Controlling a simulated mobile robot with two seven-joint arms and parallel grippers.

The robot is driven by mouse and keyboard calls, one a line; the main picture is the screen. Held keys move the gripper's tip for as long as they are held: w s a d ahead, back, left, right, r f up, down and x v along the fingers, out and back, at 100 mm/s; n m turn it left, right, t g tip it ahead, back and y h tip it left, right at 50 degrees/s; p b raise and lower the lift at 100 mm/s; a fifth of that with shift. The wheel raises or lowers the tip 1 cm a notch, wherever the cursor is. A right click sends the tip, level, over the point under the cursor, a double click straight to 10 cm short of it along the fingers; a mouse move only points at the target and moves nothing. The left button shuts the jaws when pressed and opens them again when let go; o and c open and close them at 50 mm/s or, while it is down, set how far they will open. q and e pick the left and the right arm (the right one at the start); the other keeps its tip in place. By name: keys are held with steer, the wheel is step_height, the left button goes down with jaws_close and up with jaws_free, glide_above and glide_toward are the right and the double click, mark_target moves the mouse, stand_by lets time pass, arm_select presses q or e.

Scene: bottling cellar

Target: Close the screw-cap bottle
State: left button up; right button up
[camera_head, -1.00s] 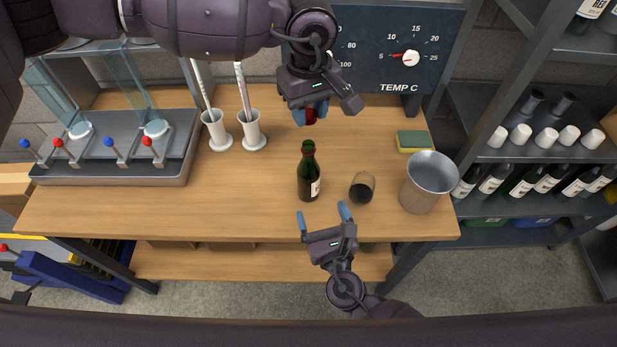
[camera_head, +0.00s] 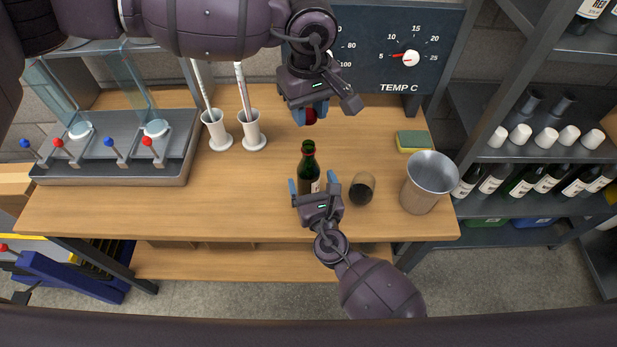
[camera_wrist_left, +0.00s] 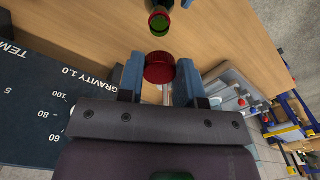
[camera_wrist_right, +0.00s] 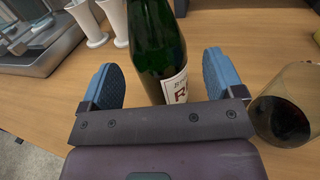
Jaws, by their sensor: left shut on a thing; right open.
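A green bottle (camera_head: 308,170) with a pale label stands upright on the wooden bench; its mouth is uncapped. My left gripper (camera_head: 307,112) is shut on a red screw cap (camera_head: 310,116), held beyond and above the bottle. In the left wrist view the cap (camera_wrist_left: 159,67) sits between the blue fingertips, with the open bottle neck (camera_wrist_left: 159,20) apart from it. My right gripper (camera_head: 313,184) is open at the near side of the bottle. In the right wrist view the bottle (camera_wrist_right: 158,45) stands between its spread blue fingers, with gaps on both sides.
A glass of dark liquid (camera_head: 362,188) stands close to the right of the bottle and right gripper. A metal bucket (camera_head: 428,182) and a sponge (camera_head: 412,141) are farther right. White cups (camera_head: 252,131) with rods and a lever tray (camera_head: 120,172) are left.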

mark_target(311, 182)
steer(key=shift+x, duration=1.7)
steer(key=c, duration=1.4)
arm_select(q)
steer(key=shift+f, duration=2.5)
arm_select(e)
steer(key=shift+o, duration=0.2)
